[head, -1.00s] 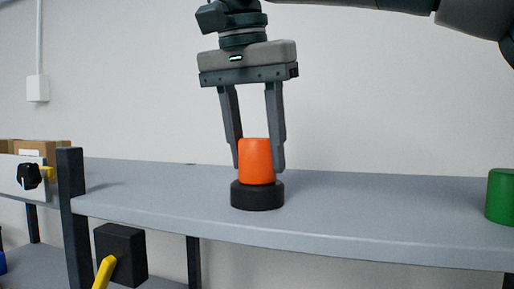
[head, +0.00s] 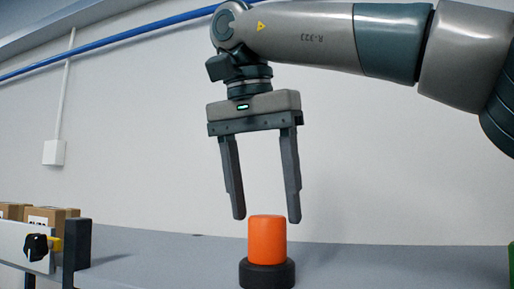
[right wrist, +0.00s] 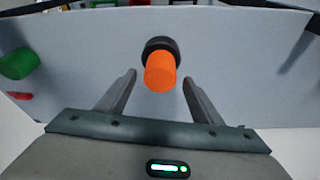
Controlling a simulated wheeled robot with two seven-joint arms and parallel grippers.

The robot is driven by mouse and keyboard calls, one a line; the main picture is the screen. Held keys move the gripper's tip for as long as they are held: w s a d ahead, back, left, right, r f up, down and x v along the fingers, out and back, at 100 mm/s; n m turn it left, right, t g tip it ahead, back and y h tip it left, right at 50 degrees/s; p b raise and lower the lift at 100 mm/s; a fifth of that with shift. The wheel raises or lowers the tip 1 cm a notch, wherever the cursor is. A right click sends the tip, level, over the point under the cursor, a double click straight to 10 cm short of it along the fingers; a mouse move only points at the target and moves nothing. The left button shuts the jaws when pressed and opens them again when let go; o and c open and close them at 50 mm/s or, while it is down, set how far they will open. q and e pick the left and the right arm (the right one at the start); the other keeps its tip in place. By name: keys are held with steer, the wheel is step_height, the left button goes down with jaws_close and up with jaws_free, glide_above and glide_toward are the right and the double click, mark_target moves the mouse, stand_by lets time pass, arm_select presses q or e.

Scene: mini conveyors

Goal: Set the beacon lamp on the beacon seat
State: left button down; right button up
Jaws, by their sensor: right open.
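The beacon lamp, an orange cylinder (head: 267,240), stands upright on a round black base, seemingly the beacon seat (head: 267,274), on the grey shelf top. In the right wrist view the lamp (right wrist: 160,73) sits on the black base (right wrist: 161,44), partly hiding it. My right gripper (head: 266,220) is open and empty, pointing down, with its fingertips at about the height of the lamp's top, one to each side. In the right wrist view the open fingers (right wrist: 160,77) flank the lamp without visible contact. My left gripper is not in view.
A green cylinder (right wrist: 19,63) and a small red piece (right wrist: 20,96) are on the other end of the shelf. Cardboard boxes (head: 47,217) and a panel with a black knob (head: 37,246) are at the left. The shelf around the lamp is clear.

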steer(key=v, duration=0.5)
steer(key=shift+a+r, duration=0.1)
steer(key=shift+r, duration=0.05)
steer(key=shift+v, duration=1.4)
